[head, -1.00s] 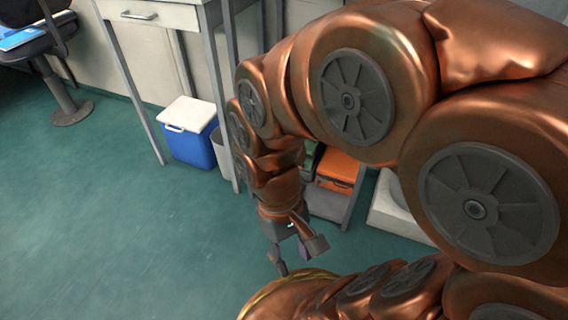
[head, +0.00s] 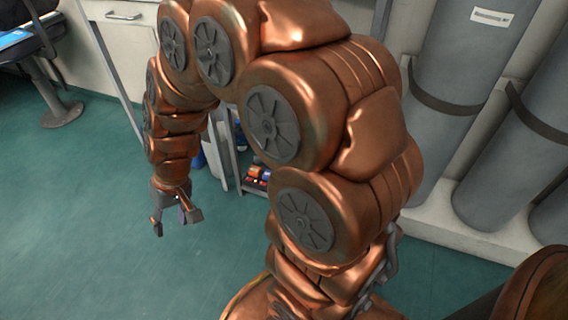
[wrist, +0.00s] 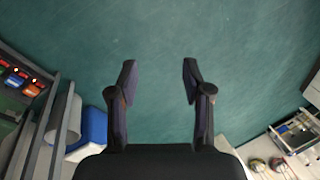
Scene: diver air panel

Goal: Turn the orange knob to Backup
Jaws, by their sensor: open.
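I cannot make out the orange knob or a Backup mark in any current view. My gripper (head: 176,222) hangs pointing down over the green floor in the head view, left of the middle. In the wrist view my gripper (wrist: 158,72) has its two dark fingers spread apart, with only floor between them. It touches nothing. My copper arm hides much of the middle of the head view.
Tall grey cylinders (head: 465,55) stand strapped along the wall at right. Small red and orange items (head: 258,175) sit on a low shelf behind my arm. A blue container (wrist: 93,127) shows in the wrist view. The floor (head: 85,245) at left is clear.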

